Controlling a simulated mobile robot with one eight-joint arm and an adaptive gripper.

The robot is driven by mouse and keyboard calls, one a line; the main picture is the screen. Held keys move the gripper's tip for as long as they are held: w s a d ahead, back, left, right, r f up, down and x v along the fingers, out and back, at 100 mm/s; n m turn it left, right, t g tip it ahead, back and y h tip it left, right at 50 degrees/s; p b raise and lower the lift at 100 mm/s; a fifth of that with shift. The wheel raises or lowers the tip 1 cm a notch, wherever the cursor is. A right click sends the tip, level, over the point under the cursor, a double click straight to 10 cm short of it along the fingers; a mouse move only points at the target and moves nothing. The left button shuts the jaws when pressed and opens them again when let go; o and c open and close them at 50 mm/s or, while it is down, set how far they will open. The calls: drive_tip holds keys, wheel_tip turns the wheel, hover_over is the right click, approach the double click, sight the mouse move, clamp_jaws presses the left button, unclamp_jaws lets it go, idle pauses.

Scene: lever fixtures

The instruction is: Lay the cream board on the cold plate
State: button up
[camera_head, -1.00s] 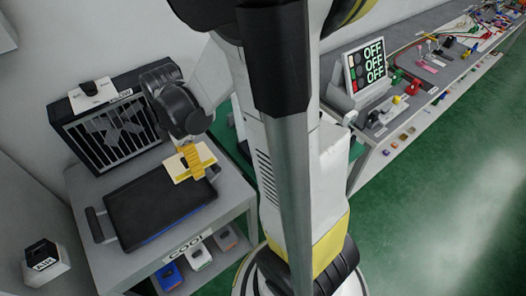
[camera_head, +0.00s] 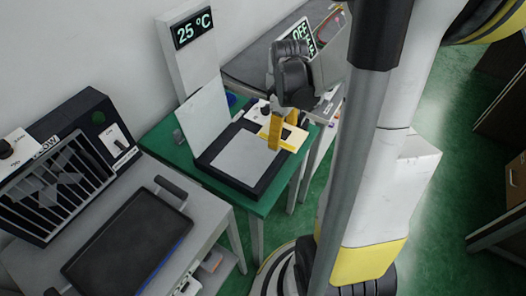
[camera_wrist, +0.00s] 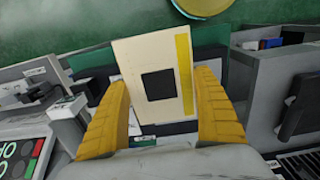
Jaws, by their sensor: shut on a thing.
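The cream board (camera_head: 292,136) is in my gripper (camera_head: 277,133), at the right edge of the heated-looking grey plate unit (camera_head: 245,158) on the green table. In the wrist view the cream board (camera_wrist: 130,60), with a dark square and a yellow strip, sits between the two yellow fingers of my gripper (camera_wrist: 163,79). The fingers are shut on its sides. The board appears raised; its exact height is unclear. A black plate with a blue edge (camera_head: 128,245), seemingly the cold plate, lies bare on the grey cart at the lower left, well apart from the board.
A display reading 25 °C (camera_head: 193,28) stands behind the grey plate unit, whose light panel (camera_head: 203,112) is raised. A slatted fan box (camera_head: 50,180) stands behind the black plate. My arm hides part of the right.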

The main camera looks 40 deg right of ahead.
drive_tip(key=b, duration=0.4)
hover_over(247, 155)
wheel_tip(247, 155, down, 7)
drive_tip(key=shift+r, duration=0.1)
drive_tip(key=shift+f+b, duration=1.05)
drive_tip(key=shift+f, duration=1.05)
drive_tip(key=o, duration=1.2)
wheel_tip(247, 155, up, 12)
drive_tip(key=p, duration=0.5)
drive_tip(key=s+a+r+m+t, duration=0.1)
drive_tip(key=s+a+r+t, duration=0.1)
drive_tip(key=s+a+r, duration=0.1)
drive_tip(key=s+a+r+m+t, duration=0.1)
drive_tip(key=s+a+r+t, duration=0.1)
drive_tip(key=s+a+r, duration=0.2)
drive_tip(key=s+a+r+m+t, duration=0.2)
drive_tip(key=s+a+r+t, duration=0.1)
drive_tip(key=a, duration=0.3)
drive_tip(key=shift+s+a+r, duration=0.25)
drive_tip(key=shift+s+r, duration=0.15)
drive_tip(key=shift+s, duration=0.05)
